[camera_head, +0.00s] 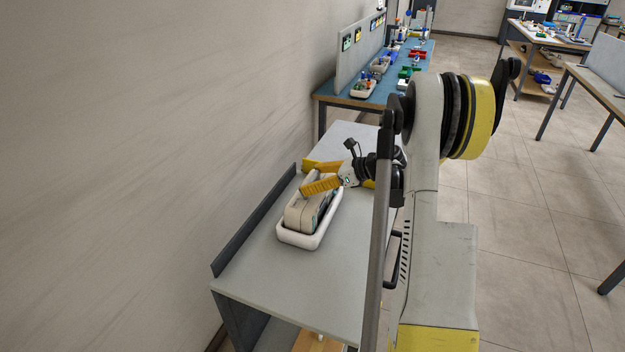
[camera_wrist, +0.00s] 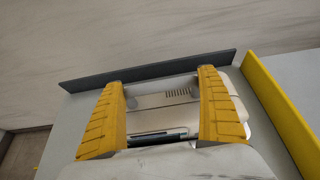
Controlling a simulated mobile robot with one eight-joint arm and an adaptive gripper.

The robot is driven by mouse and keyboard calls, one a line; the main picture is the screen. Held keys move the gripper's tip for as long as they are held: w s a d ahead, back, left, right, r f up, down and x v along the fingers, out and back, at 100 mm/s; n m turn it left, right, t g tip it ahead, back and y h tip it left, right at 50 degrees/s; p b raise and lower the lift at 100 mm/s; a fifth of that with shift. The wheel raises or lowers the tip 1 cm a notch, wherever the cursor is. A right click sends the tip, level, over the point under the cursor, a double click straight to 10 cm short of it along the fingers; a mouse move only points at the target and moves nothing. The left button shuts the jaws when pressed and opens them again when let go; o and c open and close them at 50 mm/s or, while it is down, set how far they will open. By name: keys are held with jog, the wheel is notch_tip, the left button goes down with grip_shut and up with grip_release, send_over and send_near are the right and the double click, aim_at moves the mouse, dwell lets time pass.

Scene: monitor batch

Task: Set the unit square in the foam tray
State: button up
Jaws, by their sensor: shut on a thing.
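The unit, a beige-grey box (camera_head: 302,214), sits in the white foam tray (camera_head: 299,240) on the grey bench. It appears roughly in line with the tray, but whether it rests flat on the tray floor is hidden. My gripper (camera_head: 318,181) has its yellow fingers shut on the unit at its far end. In the wrist view my gripper (camera_wrist: 162,110) has one finger on each side of the unit (camera_wrist: 160,99), whose vent slots and a dark slot show between them. A pale rim of the tray (camera_wrist: 240,100) shows beyond the right finger.
The grey bench (camera_head: 268,279) has free room in front of the tray. A dark upright edge strip (camera_head: 250,224) runs along its wall side. A yellow strip (camera_wrist: 282,112) stands right of the tray in the wrist view. A blue workbench (camera_head: 345,99) with bins stands farther back.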

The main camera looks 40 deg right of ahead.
jog(key=o, duration=1.2)
jog(key=shift+f, duration=0.1)
jog(key=v, duration=1.2)
